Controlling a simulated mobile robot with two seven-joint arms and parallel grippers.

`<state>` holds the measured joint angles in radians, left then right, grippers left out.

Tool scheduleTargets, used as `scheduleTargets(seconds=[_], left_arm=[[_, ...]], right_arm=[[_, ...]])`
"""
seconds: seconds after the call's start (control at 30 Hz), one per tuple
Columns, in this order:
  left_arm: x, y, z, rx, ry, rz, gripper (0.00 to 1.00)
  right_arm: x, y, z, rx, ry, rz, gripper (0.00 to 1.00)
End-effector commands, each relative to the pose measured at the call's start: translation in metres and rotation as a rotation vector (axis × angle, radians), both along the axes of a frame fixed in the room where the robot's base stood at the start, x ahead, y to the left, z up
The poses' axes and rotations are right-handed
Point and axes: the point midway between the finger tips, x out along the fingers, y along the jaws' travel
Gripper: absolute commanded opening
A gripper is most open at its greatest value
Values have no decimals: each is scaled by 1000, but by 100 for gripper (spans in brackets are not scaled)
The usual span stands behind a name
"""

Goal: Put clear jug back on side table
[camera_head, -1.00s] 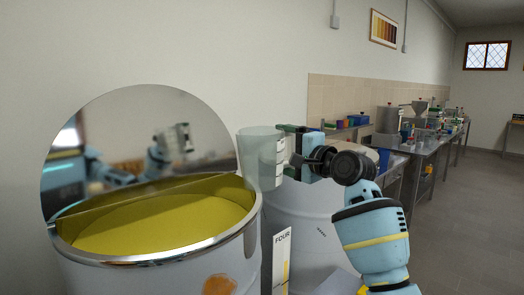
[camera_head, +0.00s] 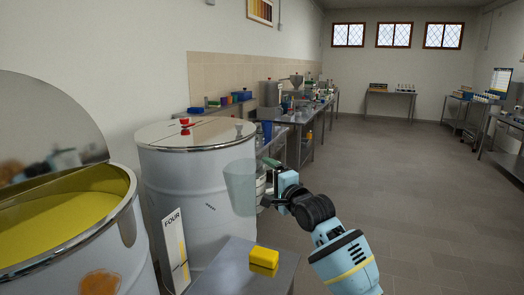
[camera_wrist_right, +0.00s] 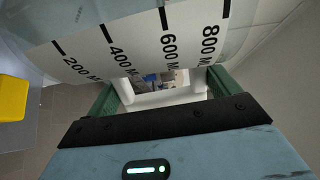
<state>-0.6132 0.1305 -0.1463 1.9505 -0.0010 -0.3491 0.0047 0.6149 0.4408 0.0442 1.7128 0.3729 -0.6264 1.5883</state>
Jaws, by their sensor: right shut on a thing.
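The clear jug (camera_head: 240,187) is a see-through, greyish vessel, held upright in front of the closed tank. Its white scale strip with black marks up to 800 shows close up in the right wrist view (camera_wrist_right: 150,45). My right gripper (camera_head: 266,180) is shut on the jug from its right side; green fingers (camera_wrist_right: 160,92) flank it in the wrist view. A small metal side table (camera_head: 240,272) stands below and in front of the jug, with a yellow block or sponge (camera_head: 264,260) on it. The jug is above the table, apart from it. My left gripper is out of view.
An open tank of yellow liquid (camera_head: 60,215) with its lid raised stands at left. A closed tank (camera_head: 190,165) with a red knob stands behind the jug. A sign reading FOUR (camera_head: 175,248) stands between them. Open floor (camera_head: 410,200) lies to the right.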

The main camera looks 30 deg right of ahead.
Motion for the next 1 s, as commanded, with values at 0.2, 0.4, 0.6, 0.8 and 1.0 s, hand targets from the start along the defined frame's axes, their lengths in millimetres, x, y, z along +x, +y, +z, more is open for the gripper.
scheduleTargets(seconds=[0.2,0.4,0.6,0.8,1.0], left_arm=[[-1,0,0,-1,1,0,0],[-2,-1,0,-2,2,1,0],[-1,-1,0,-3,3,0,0],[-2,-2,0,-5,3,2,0],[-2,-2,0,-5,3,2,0]], right_arm=[[-54,33,-66,-5,1,15,56],[-103,68,-103,-3,-1,52,56],[-149,115,-130,12,-4,83,56],[-164,154,-136,15,-10,62,56],[-165,181,-134,12,-10,35,56]])
